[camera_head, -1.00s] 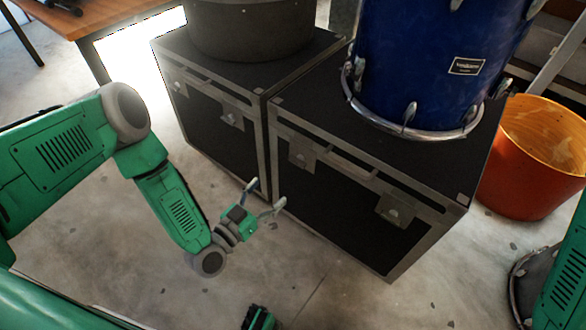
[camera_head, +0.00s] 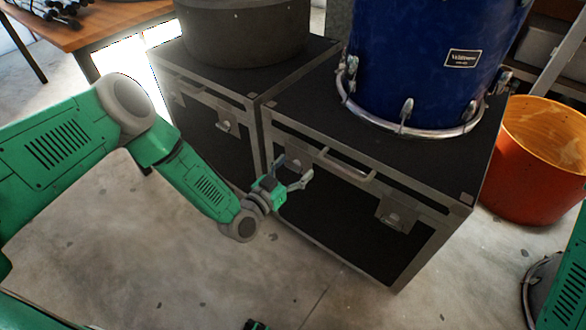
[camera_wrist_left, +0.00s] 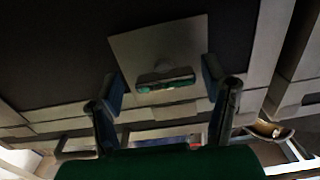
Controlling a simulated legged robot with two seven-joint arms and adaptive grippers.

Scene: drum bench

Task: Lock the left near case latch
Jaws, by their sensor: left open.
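The black case with metal edges (camera_head: 330,213) under the blue drum has a left latch (camera_head: 304,154) and a right latch (camera_head: 396,216) on its front. My left gripper (camera_head: 294,169) is open and empty, with its fingers in front of the left latch and partly over it. In the left wrist view the latch (camera_wrist_left: 165,52) is a pale plate with a raised catch, between and beyond the two open fingers (camera_wrist_left: 165,88). I cannot tell whether the fingers touch it or whether the catch is locked.
A handle (camera_head: 346,165) sits between the latches. A second case (camera_head: 210,110) with a dark drum (camera_head: 245,32) stands close on the left. The floor in front is open.

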